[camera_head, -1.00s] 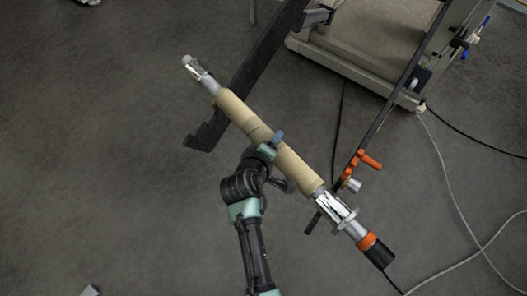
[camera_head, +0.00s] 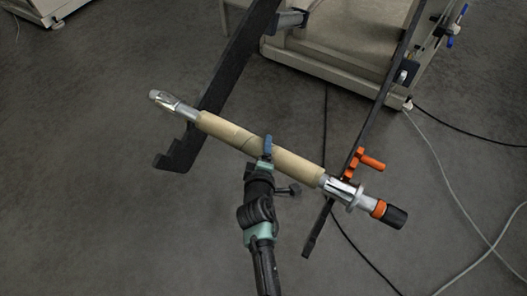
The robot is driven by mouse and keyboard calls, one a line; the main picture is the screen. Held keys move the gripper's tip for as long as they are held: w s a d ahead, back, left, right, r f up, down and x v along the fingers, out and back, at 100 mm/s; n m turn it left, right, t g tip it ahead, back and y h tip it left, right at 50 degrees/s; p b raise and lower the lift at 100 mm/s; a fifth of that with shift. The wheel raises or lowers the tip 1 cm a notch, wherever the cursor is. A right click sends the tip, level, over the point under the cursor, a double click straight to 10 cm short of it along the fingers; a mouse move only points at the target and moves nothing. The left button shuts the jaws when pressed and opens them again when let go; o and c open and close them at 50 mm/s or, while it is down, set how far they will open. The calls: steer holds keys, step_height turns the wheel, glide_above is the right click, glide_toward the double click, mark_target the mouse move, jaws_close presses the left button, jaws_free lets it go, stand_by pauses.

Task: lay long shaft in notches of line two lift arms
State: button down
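The long shaft (camera_head: 175,105) carries a tan cardboard core (camera_head: 225,130) and has metal chuck ends, with an orange collar and black knob at the right end. My gripper (camera_head: 265,155) is shut around the core near its middle and holds the shaft up, sloping down to the right in the picture. Two dark lift arms reach from the machine. The left lift arm (camera_head: 222,85) has a notched end near the shaft's left part. The right lift arm (camera_head: 375,110) passes by the shaft's right chuck, next to an orange handle. I cannot tell whether the shaft touches either arm.
The beige machine base (camera_head: 330,55) stands at the top. A black cable and a pale cable (camera_head: 455,195) run over the floor at the right. Another pale cabinet (camera_head: 45,8) is at the top left. The grey floor at left is clear.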

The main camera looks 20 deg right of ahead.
steer(key=shift+w+r, duration=0.25)
steer(key=shift+r, duration=0.05)
step_height(320, 180, down, 14)
steer(key=b, duration=1.3)
steer(key=shift+b, duration=0.4)
steer(key=shift+c, duration=0.4)
jaws_free()
steer(key=shift+o, duration=0.4)
steer(key=shift+s+f, duration=0.1)
steer(key=p+v, duration=0.4)
steer(key=v, duration=0.9)
steer(key=shift+f+p, duration=0.2)
steer(key=shift+p, duration=0.1)
steer(key=shift+s, duration=0.1)
